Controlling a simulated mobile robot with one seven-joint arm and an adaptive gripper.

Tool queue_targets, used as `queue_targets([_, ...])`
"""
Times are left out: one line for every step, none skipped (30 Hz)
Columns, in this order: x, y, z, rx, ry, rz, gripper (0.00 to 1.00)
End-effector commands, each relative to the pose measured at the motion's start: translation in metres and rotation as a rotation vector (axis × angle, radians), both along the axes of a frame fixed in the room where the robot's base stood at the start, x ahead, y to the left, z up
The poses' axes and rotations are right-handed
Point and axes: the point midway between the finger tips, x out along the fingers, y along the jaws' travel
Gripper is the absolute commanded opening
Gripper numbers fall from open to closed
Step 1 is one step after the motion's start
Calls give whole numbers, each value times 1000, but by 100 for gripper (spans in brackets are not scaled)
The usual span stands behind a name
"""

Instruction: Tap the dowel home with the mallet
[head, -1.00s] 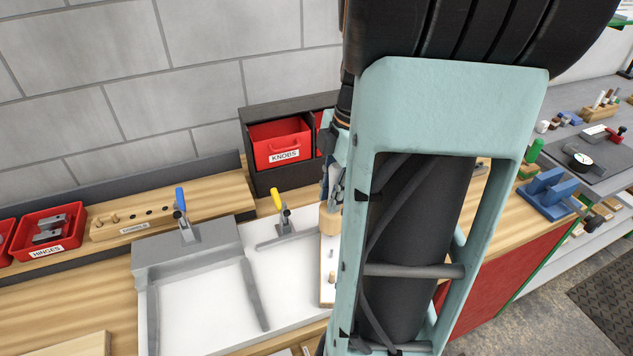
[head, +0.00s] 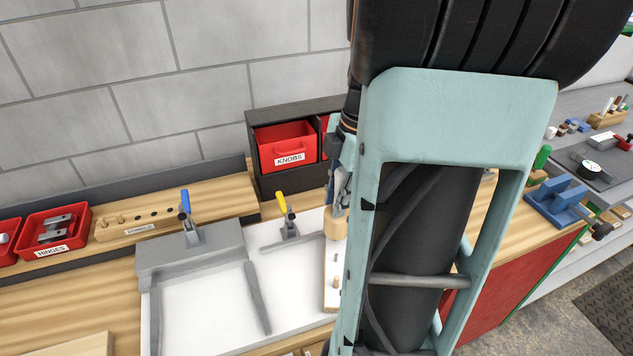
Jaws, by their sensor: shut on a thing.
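My gripper (head: 340,195) shows only in part at the left edge of my arm, which hides most of it. It is shut on the mallet, whose round pale wooden head (head: 335,227) hangs just below it. The mallet head is over the far part of a narrow light wooden board (head: 329,301). A short wooden dowel (head: 335,283) stands upright in the board, nearer to me than the mallet head. The mallet and dowel look apart. My arm hides the right side of the board, and I cannot tell how deep the dowel sits.
The board lies at the right of a white fixture (head: 205,310) with grey rails and toggle clamps with blue (head: 185,203) and yellow (head: 281,204) handles. A red knobs bin (head: 285,147) and hinges bin (head: 53,234) stand behind. A blue vise (head: 558,200) is at right.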

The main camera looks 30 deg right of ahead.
Motion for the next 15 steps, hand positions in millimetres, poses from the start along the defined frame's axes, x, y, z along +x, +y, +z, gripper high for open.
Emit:
queue_targets([0,0,0,-1,-1,0,0])
queue_targets([0,0,0,-1,-1,0,0])
queue_targets([0,0,0,-1,0,0,0])
queue_targets([0,0,0,0,0,0,0])
queue_targets([0,0,0,0,0,0,0])
queue_targets([0,0,0,0,0,0,0])
queue_targets([0,0,0,0,0,0,0])
queue_targets([0,0,1,0,-1,0,0])
queue_targets([0,0,1,-1,-1,0,0])
queue_targets([0,0,2,-1,-1,0,0])
queue_targets([0,0,4,-1,-1,0,0])
queue_targets([0,0,7,-1,-1,0,0])
queue_targets([0,0,9,-1,-1,0,0])
queue_targets([0,0,12,-1,-2,-1,0])
queue_targets([-1,0,17,-1,-2,-1,0])
